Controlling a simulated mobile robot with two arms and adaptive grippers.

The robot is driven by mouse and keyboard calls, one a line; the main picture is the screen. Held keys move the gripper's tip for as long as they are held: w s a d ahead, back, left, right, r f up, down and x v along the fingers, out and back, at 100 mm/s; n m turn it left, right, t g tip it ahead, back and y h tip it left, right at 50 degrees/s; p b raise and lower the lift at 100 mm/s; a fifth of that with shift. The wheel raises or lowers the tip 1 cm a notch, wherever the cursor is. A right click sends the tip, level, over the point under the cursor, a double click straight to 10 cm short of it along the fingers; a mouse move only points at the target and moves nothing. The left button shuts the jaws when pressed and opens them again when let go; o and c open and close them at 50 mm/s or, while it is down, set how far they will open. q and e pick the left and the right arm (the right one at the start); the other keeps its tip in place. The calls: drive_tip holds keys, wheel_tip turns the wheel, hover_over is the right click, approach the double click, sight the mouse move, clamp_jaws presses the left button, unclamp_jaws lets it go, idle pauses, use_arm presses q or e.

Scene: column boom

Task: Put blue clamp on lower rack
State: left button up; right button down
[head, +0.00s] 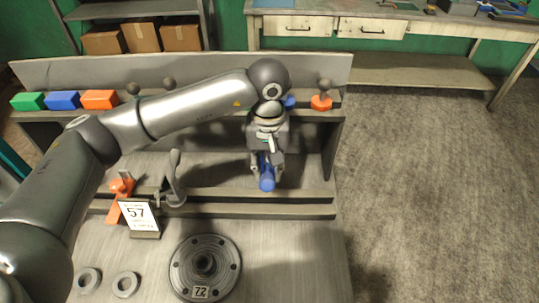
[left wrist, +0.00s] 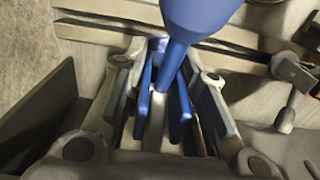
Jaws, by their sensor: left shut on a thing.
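The blue clamp (head: 267,182) is held by my left gripper (head: 267,162) at the lower rack (head: 225,194), near its right part. My left gripper is shut on the clamp and points down. In the left wrist view the clamp's blue handle (left wrist: 195,22) comes toward the camera, and its blue and grey parts sit between the fingers (left wrist: 168,105). Whether the clamp touches the rack cannot be told. My right gripper is not in view.
An orange clamp (head: 118,190) and a grey clamp (head: 173,182) stand on the lower rack's left part, behind a "57" sign (head: 139,214). The upper rack holds coloured bins (head: 62,100) and an orange clamp (head: 321,100). A round flange (head: 205,264) lies in front.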

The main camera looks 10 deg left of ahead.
use_arm(q)
drive_tip(key=shift+w+f+b, duration=0.15)
drive_tip(key=shift+f+b, duration=0.9)
drive_tip(key=shift+f, duration=2.05)
drive_tip(key=shift+r, duration=0.1)
drive_tip(key=shift+b, duration=0.3)
drive_tip(key=shift+b, duration=0.3)
drive_tip(key=shift+b, duration=0.3)
